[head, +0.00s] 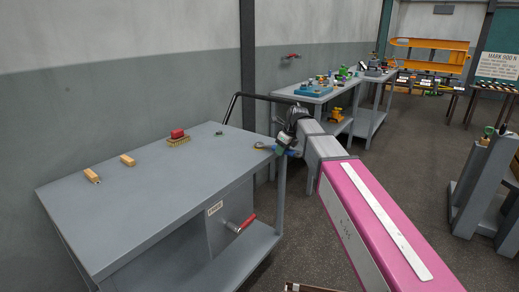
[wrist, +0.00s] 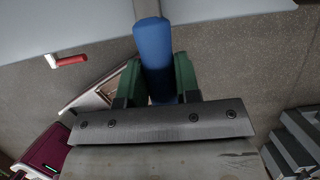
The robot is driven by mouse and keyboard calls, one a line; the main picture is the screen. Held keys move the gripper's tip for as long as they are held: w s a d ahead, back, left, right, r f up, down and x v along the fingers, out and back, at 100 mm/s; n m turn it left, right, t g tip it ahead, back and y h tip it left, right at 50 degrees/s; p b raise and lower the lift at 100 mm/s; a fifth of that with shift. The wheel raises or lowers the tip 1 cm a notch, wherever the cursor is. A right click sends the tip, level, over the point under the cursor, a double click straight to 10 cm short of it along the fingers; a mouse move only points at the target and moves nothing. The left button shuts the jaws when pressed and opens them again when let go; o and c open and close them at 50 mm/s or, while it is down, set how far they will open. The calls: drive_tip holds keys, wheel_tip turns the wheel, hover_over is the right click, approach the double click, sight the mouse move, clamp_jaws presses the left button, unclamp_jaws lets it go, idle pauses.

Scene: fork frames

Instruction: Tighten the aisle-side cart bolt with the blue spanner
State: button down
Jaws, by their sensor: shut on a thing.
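The blue spanner's blue handle (wrist: 153,55) fills the space between the green finger pads of my gripper (wrist: 157,85) in the wrist view. My gripper (head: 284,147) is shut on this handle at the right edge of the grey cart (head: 150,205) in the head view. A brassy piece (head: 262,147), which looks like the spanner's head, shows at the cart's right edge. A small dark bolt-like piece (head: 219,133) stands on the cart top further left. The aisle-side bolt is not clearly visible; whether the spanner's head sits on it I cannot tell.
Two wooden blocks (head: 127,160) and a red-topped brush (head: 178,136) lie on the cart. A red-handled lever (head: 242,224) sticks out of its side; a red handle (wrist: 70,60) shows in the wrist view. A black push bar (head: 262,97) rises behind. Workbenches (head: 310,97) stand beyond.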

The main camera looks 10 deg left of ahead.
drive_tip(key=shift+s+a+m+t, duration=0.2)
drive_tip(key=shift+s+a+m, duration=0.15)
drive_tip(key=shift+s+m, duration=0.25)
drive_tip(key=shift+s+a+m+t, duration=0.2)
drive_tip(key=shift+s+a+m, duration=0.1)
drive_tip(key=shift+s+m, duration=0.25)
idle(0.8)
drive_tip(key=shift+s+a+m+t+h, duration=0.4)
drive_tip(key=shift+s+a+m+h, duration=0.2)
drive_tip(key=shift+s+a+m, duration=0.75)
idle(1.1)
drive_tip(key=shift+w+d+n, duration=0.5)
drive_tip(key=shift+w+d, duration=0.2)
drive_tip(key=shift+d, duration=0.1)
idle(0.6)
drive_tip(key=c, duration=1.6)
unclamp_jaws()
clamp_jaws()
drive_tip(key=shift+c, duration=1)
unclamp_jaws()
clamp_jaws()
drive_tip(key=shift+w+d+y, duration=0.15)
drive_tip(key=shift+y, duration=0.15)
drive_tip(key=shift+r, duration=0.35)
